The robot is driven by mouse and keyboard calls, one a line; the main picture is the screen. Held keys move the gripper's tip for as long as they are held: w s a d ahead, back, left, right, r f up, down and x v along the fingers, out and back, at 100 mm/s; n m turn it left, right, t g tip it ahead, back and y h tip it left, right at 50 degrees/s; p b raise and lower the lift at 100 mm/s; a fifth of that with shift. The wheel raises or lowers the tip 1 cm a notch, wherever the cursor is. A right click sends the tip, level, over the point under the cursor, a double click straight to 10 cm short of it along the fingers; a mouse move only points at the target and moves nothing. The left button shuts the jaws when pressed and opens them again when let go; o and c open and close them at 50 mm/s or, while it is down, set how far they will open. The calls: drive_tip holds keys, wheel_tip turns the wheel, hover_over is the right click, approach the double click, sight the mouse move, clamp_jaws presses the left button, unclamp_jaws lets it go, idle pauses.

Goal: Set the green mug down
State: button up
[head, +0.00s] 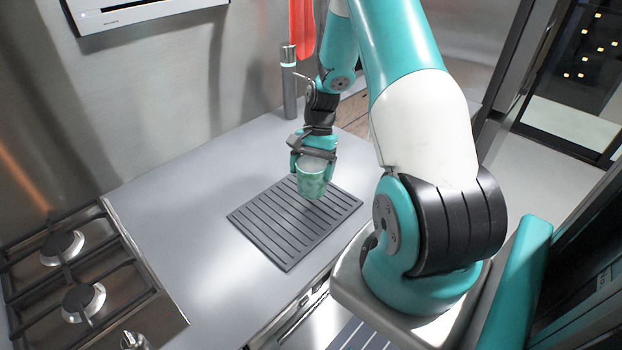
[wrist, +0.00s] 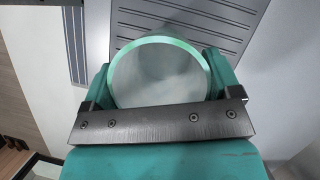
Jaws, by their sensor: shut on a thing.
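The green mug (head: 312,179) is held in my gripper (head: 313,160) above the dark ridged mat (head: 270,238) on the grey counter. In the head view the mug looks close to upright, over the far part of the mat. I cannot tell how large the gap beneath it is. In the wrist view the mug's round rim (wrist: 205,75) shows between the two teal fingers of my gripper (wrist: 160,80), with the mat (wrist: 215,35) behind it. The mug's handle is not clearly visible.
A gas hob (head: 75,275) is at the left. A grey cylinder (head: 289,85) stands at the back of the counter, near a hanging red cloth (head: 302,25). The counter (head: 185,205) left of the mat is clear.

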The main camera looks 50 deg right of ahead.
drive_tip(key=shift+f+p, duration=0.5)
drive_tip(key=shift+f, duration=1.9)
drive_tip(key=shift+f, duration=0.1)
